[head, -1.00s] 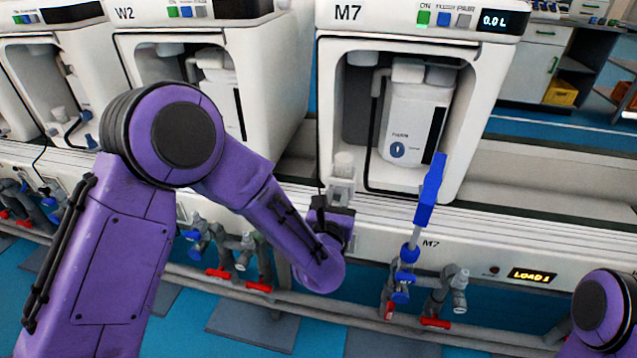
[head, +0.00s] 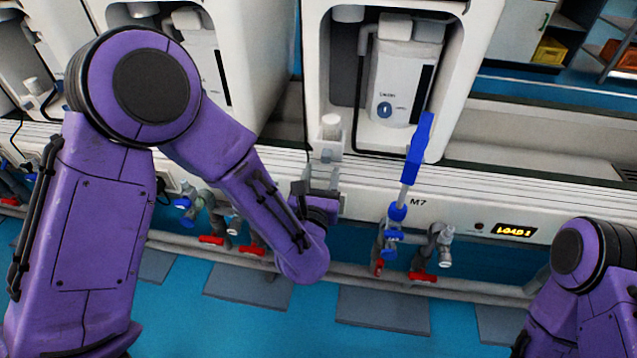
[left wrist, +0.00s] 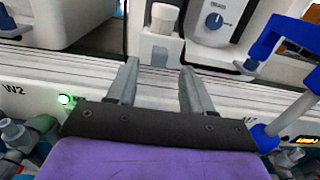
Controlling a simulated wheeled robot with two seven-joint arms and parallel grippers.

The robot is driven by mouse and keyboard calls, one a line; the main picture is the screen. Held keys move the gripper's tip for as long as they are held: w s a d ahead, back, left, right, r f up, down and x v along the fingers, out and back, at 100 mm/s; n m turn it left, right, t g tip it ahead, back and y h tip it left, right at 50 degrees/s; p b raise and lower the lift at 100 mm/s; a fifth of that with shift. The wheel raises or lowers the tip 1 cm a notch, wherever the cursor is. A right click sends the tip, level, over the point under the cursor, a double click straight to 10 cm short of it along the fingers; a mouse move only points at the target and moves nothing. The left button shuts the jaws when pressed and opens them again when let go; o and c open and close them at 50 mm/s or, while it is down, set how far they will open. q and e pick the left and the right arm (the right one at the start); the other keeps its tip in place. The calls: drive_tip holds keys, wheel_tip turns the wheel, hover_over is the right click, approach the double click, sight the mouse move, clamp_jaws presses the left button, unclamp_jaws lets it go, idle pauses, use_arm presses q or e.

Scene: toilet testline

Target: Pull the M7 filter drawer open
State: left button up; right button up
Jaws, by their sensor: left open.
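The M7 machine (head: 316,60) is a white cabinet with an open bay. At the bay's front left is a small white block with a round cap (head: 331,126), which may be the filter drawer; it also shows in the left wrist view (left wrist: 160,48). I see no drawer label. My left gripper (head: 325,160) is just in front of and below this block. In the left wrist view its two grey fingers (left wrist: 158,70) are apart, with nothing gripped between them and the white block beyond the tips. My right gripper is out of view.
A white tank (head: 398,85) stands in the bay. A blue-handled lever (head: 418,150) rises right of my left gripper, above valves with red handles (head: 422,276). Another white machine (head: 250,70) stands to the left. A purple arm of mine (head: 585,270) shows at the right.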

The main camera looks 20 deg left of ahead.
use_arm(q)
drive_tip(key=s, duration=0.4)
drive_tip(key=shift+s+d, duration=0.3)
drive_tip(key=shift+s, duration=0.1)
drive_tip(key=s+a+f+m+g, duration=0.3)
drive_tip(key=s+f+m, duration=0.1)
drive_tip(key=f+m, duration=0.45)
drive_tip(key=s+a+f+m+g, duration=0.3)
drive_tip(key=f+m, duration=0.4)
drive_tip(key=m, duration=0.3)
drive_tip(key=s+a+f+m+g, duration=0.35)
drive_tip(key=f+m, duration=0.35)
drive_tip(key=m, duration=0.3)
drive_tip(key=s+a+f+m+g+y, duration=0.1)
drive_tip(key=s+a+f+g, duration=0.25)
drive_tip(key=s, duration=0.45)
drive_tip(key=s+a+f+m+g, duration=0.1)
drive_tip(key=s+a+f+g, duration=0.1)
drive_tip(key=s+a+f, duration=0.4)
wheel_tip(320, 180, up, 25)
drive_tip(key=s+d+p, duration=0.1)
drive_tip(key=d+p, duration=0.1)
drive_tip(key=p, duration=2.2)
drive_tip(key=shift+s+d, duration=0.15)
drive_tip(key=shift+s, duration=0.2)
